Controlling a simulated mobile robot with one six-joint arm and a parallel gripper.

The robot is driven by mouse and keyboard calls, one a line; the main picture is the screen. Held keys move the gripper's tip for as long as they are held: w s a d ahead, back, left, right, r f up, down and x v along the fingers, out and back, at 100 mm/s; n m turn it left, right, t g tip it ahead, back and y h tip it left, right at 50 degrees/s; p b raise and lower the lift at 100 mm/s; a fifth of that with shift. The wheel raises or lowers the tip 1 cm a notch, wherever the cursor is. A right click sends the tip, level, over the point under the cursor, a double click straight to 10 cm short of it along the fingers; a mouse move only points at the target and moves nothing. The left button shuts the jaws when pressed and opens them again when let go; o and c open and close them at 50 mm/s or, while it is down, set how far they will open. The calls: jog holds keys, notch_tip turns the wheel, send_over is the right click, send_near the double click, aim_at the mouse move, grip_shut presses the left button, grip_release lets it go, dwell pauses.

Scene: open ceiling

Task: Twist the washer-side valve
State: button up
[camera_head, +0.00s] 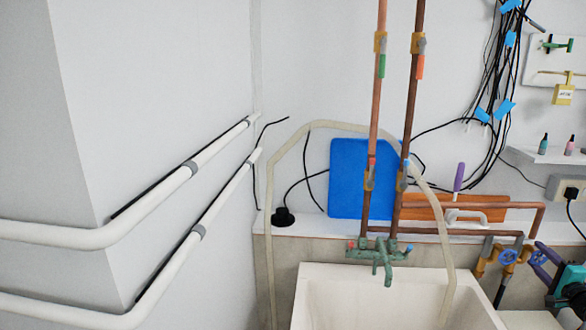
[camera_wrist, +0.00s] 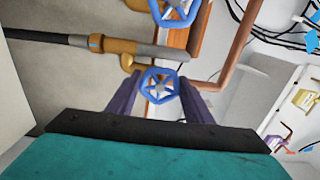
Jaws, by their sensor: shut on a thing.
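In the wrist view, a blue spoked valve wheel (camera_wrist: 160,85) sits between the purple fingers of my gripper (camera_wrist: 158,92), which is shut on it. A brass valve body (camera_wrist: 118,45) with a grey and black hose end lies just beyond it. A second blue wheel (camera_wrist: 174,8) is at the top edge, apart from my fingers. In the head view, my gripper (camera_head: 540,265) is at the lower right, beside the brass valves. One blue wheel (camera_head: 508,257) shows clearly there; the gripped wheel is hard to make out.
Copper pipes (camera_head: 480,233) run just left of and above the valves. A white sink (camera_head: 385,290) with a green tap (camera_head: 378,250) stands to the left. A wall socket (camera_head: 566,188) with a black plug and cable is above my gripper. A blue board (camera_head: 348,180) leans against the wall.

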jog(key=shift+n+b, duration=1.7)
jog(key=shift+b, duration=2.15)
jog(key=shift+f+n+b, duration=0.15)
jog(key=shift+n+b, duration=2.25)
jog(key=shift+b, duration=3.05)
